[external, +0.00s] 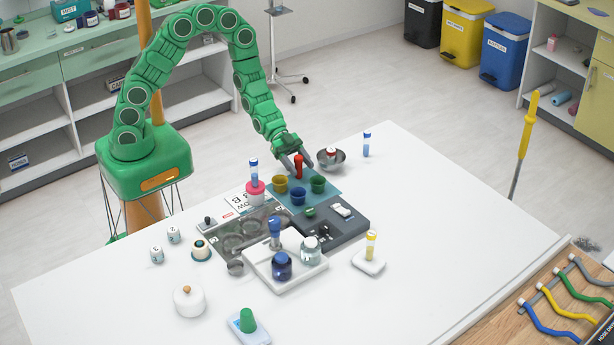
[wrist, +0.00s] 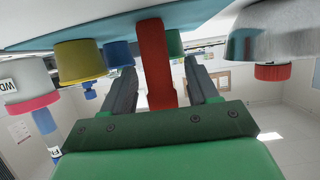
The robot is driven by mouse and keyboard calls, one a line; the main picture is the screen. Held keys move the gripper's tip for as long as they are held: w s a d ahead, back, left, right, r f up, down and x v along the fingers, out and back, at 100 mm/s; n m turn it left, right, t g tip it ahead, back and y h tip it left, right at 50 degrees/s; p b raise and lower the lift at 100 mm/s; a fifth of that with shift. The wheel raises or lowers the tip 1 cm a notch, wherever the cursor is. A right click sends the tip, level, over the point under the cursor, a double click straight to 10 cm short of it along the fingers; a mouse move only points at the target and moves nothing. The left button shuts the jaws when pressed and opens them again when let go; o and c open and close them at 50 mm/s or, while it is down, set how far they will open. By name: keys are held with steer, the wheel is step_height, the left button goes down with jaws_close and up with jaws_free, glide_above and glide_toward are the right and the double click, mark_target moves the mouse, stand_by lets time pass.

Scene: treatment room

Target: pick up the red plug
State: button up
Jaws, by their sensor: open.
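The red plug (external: 298,166) stands upright on the teal mat (external: 328,201), near its back edge, behind the yellow, blue and green cups. My gripper (external: 296,160) is just above and behind the mat, with its fingers reaching down around the plug. In the wrist view the plug (wrist: 154,60) lies between the two open fingers of my gripper (wrist: 161,85). I cannot tell whether either finger touches it.
A yellow cup (external: 280,184), a blue cup (external: 298,196) and a green cup (external: 318,183) stand close in front. A metal bowl (external: 333,162) with a red-capped jar is to the right. The right table side is mostly clear.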

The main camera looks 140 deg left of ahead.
steer(key=shift+w+f, duration=0.3)
steer(key=shift+w, duration=0.3)
steer(key=c, duration=1)
steer(key=shift+c, duration=0.2)
